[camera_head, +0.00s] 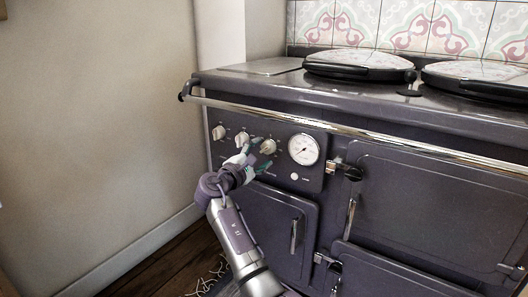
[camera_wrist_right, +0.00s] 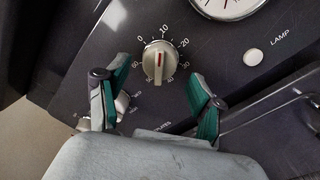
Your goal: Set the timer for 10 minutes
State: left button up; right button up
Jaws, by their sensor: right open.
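The timer knob (camera_wrist_right: 159,62) is a round metal dial on the range's dark front panel, with minute numbers around it. A red line on it runs up and down the picture in the wrist view; which end marks the setting is hard to tell. In the head view it is the knob (camera_head: 268,146) just left of the white gauge. My right gripper (camera_wrist_right: 155,100) is open and empty, its green-padded fingers spread on either side below the knob, apart from it. In the head view the right gripper (camera_head: 254,160) is close to the panel. My left gripper is out of view.
Two other knobs (camera_head: 218,132) (camera_head: 242,138) sit left of the timer. A second knob (camera_wrist_right: 122,103) is partly behind a finger in the wrist view. The round gauge (camera_head: 303,149) and lamp button (camera_head: 294,176) are to the right. A chrome rail (camera_head: 330,124) runs above the panel.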

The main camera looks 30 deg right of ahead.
jog(key=v, duration=0.9)
jog(key=shift+s+a, duration=0.15)
jog(key=shift+a, duration=0.1)
